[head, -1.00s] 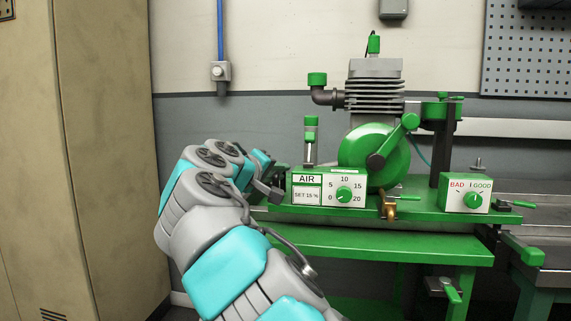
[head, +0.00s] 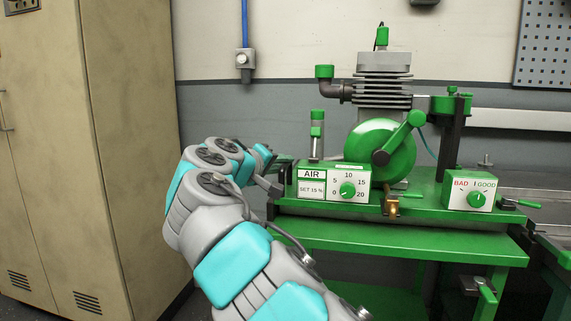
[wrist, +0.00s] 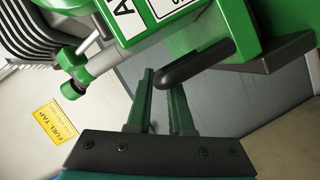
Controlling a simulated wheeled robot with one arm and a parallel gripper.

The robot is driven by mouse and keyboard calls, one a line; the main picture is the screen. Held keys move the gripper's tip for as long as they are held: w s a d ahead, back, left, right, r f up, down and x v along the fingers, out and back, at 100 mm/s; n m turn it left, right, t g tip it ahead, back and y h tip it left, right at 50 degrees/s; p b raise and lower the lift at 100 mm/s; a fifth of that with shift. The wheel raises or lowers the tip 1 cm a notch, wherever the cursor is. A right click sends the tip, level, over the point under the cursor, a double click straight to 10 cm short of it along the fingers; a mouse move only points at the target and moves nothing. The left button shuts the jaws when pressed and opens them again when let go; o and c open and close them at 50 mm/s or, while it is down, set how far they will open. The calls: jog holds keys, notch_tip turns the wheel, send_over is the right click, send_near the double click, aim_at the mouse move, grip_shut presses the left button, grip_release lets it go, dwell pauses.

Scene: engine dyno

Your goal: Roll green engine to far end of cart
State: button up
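The green engine (head: 381,150) has a finned grey cylinder and a green flywheel. It stands upright on a green base in the middle of the head view, with an AIR dial box (head: 333,182) at its front left. The green cart (head: 390,240) is under it. My gripper (head: 284,163) is at the left end of the engine base, partly hidden by my arm in the head view. In the wrist view, my gripper (wrist: 161,75) has its two fingers apart, with a gap between them. A black rounded handle (wrist: 195,64) on the engine side is close to the fingertips; contact cannot be told.
A beige cabinet (head: 130,140) stands at the left. A BAD/GOOD gauge box (head: 471,190) is on the base's right part. Grey rails (head: 540,205) lie at the right edge.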

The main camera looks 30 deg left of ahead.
jog(key=shift+o, duration=0.7)
jog(key=shift+s+a+f, duration=0.25)
jog(key=shift+a, duration=0.2)
jog(key=shift+s+a+f, duration=0.2)
jog(key=shift+a, duration=0.25)
jog(key=o, duration=0.3)
jog(key=shift+r, duration=0.1)
jog(key=shift+w+d+r, duration=0.1)
jog(key=shift+w+d, duration=0.1)
jog(key=shift+d, duration=0.2)
jog(key=shift+s, duration=0.1)
jog(key=b+v, duration=0.1)
jog(key=v, duration=0.6)
jog(key=shift+s, duration=0.3)
jog(key=shift+a+r, duration=0.1)
